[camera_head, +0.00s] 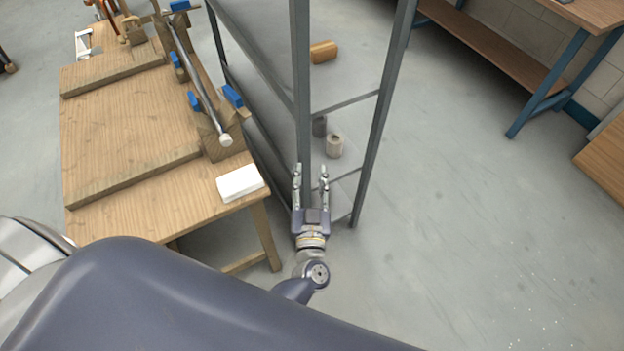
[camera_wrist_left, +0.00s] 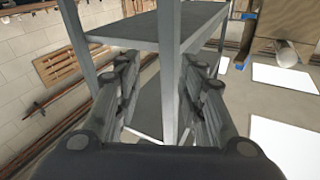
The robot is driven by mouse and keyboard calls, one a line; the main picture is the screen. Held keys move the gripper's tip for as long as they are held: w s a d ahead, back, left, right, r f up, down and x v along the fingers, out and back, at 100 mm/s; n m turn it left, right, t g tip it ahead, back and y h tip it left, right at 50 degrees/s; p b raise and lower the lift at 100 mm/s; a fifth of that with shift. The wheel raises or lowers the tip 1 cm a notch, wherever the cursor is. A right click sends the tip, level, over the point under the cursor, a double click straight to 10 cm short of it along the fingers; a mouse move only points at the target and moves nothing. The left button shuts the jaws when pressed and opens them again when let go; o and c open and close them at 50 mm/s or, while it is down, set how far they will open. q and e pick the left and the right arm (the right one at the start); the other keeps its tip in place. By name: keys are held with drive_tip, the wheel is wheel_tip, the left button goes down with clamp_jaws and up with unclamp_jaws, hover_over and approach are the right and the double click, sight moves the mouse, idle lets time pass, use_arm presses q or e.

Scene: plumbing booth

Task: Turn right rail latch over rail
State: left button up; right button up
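A wooden workbench (camera_head: 125,125) at the upper left of the head view carries a long metal pipe or rail (camera_head: 190,62) in wooden supports. Several blue latch-like parts sit along it, with one blue piece (camera_head: 233,95) and another (camera_head: 194,101) near its close end. I cannot tell which is the right rail latch. My left gripper (camera_head: 311,172) is open, to the right of the bench and well apart from the blue pieces. In the left wrist view its fingers (camera_wrist_left: 160,85) frame a grey shelf post (camera_wrist_left: 169,65); contact cannot be told. My right gripper is not in view.
A grey metal shelf frame (camera_head: 378,110) stands beside the bench, very close to my left gripper. A white block (camera_head: 240,182) lies at the bench's near corner. A wooden cylinder (camera_head: 323,51) and a pale roll (camera_head: 334,147) show around the shelf.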

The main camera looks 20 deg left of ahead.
use_arm(q)
drive_tip(key=shift+d+f, duration=0.1)
drive_tip(key=shift+f, duration=0.2)
